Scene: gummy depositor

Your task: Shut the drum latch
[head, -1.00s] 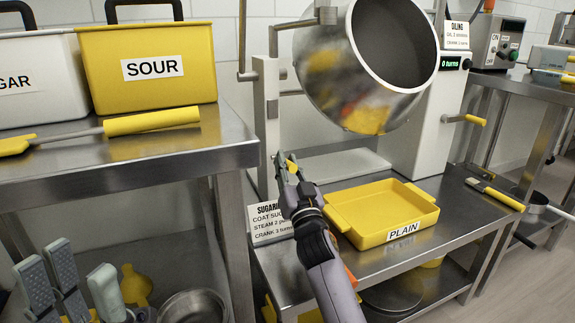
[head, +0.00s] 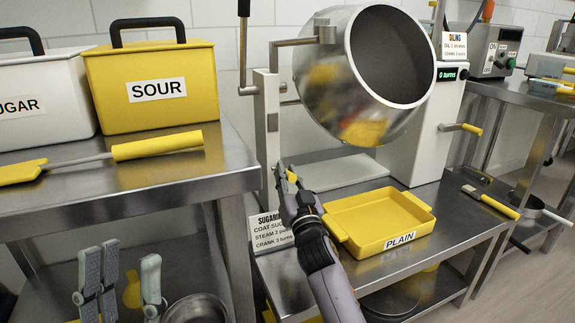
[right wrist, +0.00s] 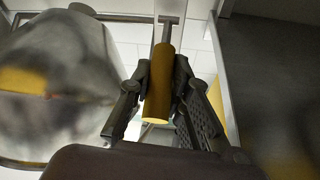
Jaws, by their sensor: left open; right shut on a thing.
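The shiny drum (head: 345,95) hangs tilted on its bracket, its open dark mouth facing up and right. A white post (head: 265,130) stands at its left. My right gripper (head: 287,178) is beside the post, below the drum. In the right wrist view it is shut on a yellow handle (right wrist: 160,90) with a metal crossbar at its far end. In the head view the fingers mostly hide this handle, so I cannot tell the latch's position. My left gripper (head: 128,265) is open and empty at the lower left, in front of the left table.
A yellow PLAIN tray (head: 408,250) sits on the steel bench right of my right arm. A yellow crank handle (head: 470,129) sticks out from the white machine. The left table (head: 225,160) holds the yellow SOUR bin (head: 150,110), a white bin and a yellow-handled scraper.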

